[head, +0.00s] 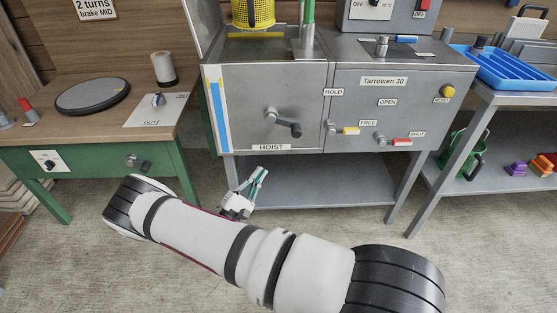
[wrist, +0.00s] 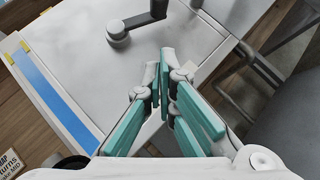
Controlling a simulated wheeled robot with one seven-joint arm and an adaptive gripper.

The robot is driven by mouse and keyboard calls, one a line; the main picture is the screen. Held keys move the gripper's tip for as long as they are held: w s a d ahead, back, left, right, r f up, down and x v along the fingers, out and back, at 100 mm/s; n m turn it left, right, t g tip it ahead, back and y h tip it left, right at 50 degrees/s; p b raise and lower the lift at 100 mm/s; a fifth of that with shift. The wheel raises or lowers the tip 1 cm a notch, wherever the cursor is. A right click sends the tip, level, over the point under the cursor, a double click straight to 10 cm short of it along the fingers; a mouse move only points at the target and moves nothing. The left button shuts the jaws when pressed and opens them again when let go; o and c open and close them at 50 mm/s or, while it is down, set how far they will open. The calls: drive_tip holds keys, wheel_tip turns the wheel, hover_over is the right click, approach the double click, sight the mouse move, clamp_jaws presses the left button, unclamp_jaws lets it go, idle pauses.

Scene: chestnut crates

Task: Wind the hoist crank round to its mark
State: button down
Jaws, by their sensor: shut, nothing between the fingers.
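The hoist crank (head: 283,122) is a dark arm on a grey hub, on the steel front panel (head: 245,85) above the HOIST label (head: 268,147). Its arm points right and slightly down to a dark knob. The crank also shows at the top of the wrist view (wrist: 120,33), its far end cut off by the frame. My gripper (head: 260,175), with teal finger pads, is below the panel and apart from the crank. In the wrist view my gripper (wrist: 164,75) is shut and empty. I cannot make out a crank mark.
A blue strip gauge (head: 216,115) with yellow at its top runs down the panel's left side. Yellow FREE (head: 348,131) and red SHUT (head: 400,142) levers stick out to the right. A green-fronted bench (head: 95,190) stands left. A lower steel shelf (head: 330,180) lies under the panel.

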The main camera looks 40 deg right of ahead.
drive_tip(key=t, duration=0.1)
drive_tip(key=b, duration=0.2)
approach(291, 128)
drive_tip(key=w+d, duration=0.3)
drive_tip(key=shift+s+d+r+b, duration=0.3)
drive_tip(key=shift+s+d+r, duration=0.2)
drive_tip(key=shift+d+r, duration=0.25)
drive_tip(key=shift+s+d+r+p, duration=0.3)
drive_tip(key=shift+d+r+p, duration=0.1)
drive_tip(key=shift+p, duration=0.65)
drive_tip(key=shift+f, duration=0.1)
